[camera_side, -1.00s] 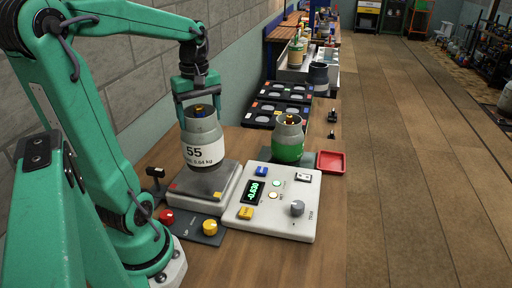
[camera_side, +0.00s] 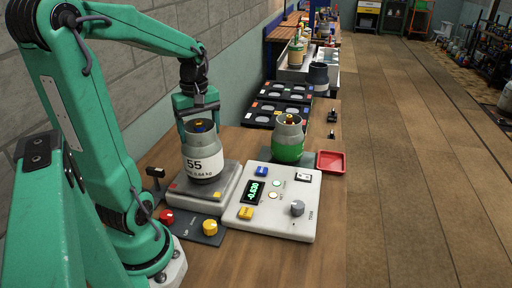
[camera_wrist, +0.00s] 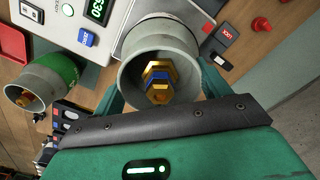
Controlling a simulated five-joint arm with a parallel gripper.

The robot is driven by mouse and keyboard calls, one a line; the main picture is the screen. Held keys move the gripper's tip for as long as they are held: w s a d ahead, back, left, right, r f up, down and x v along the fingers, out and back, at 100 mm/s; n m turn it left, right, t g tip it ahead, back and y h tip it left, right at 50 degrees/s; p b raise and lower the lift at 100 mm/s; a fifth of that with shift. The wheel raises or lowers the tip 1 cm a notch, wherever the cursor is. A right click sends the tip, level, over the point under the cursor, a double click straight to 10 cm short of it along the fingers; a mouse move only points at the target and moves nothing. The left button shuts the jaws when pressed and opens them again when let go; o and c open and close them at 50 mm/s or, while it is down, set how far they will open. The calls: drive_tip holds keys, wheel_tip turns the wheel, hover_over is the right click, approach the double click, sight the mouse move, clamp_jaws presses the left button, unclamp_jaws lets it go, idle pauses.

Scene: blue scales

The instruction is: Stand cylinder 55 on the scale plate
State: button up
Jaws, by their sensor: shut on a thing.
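Cylinder 55 (camera_side: 203,163) is grey with a white label and is upright over the scale plate (camera_side: 229,174). Its base is at or just above the plate; I cannot tell whether it touches. My gripper (camera_side: 197,118) is shut on its upper part from above. In the wrist view, cylinder 55 (camera_wrist: 160,72) fills the middle, with its open rim and brass valve facing the camera and the jaws on both sides. The scale display (camera_side: 254,192) seems to read -0.630.
A green and grey cylinder (camera_side: 288,142) stands behind the control panel (camera_side: 277,222). A red tray (camera_side: 331,162) lies to its right. Black racks (camera_side: 278,103) stand further back. A small box with red and yellow knobs (camera_side: 196,228) is in front of the scale.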

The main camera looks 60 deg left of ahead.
idle(0.3)
drive_tip(key=o, duration=2.1)
drive_tip(key=shift+f, duration=0.1)
drive_tip(key=shift+c, duration=0.2)
wheel_tip(320, 180, up, 12)
drive_tip(key=shift+r, duration=0.15)
drive_tip(key=d+f+m+t, duration=0.2)
drive_tip(key=d+f+m, duration=0.1)
drive_tip(key=d+m, duration=0.6)
drive_tip(key=d+f+m+t, duration=0.3)
drive_tip(key=d+f+m, duration=0.1)
drive_tip(key=d+m, duration=0.5)
drive_tip(key=shift+d+f+t, duration=0.15)
drive_tip(key=shift+d+t, duration=0.05)
drive_tip(key=shift+t, duration=0.1)
drive_tip(key=shift+s, duration=0.1)
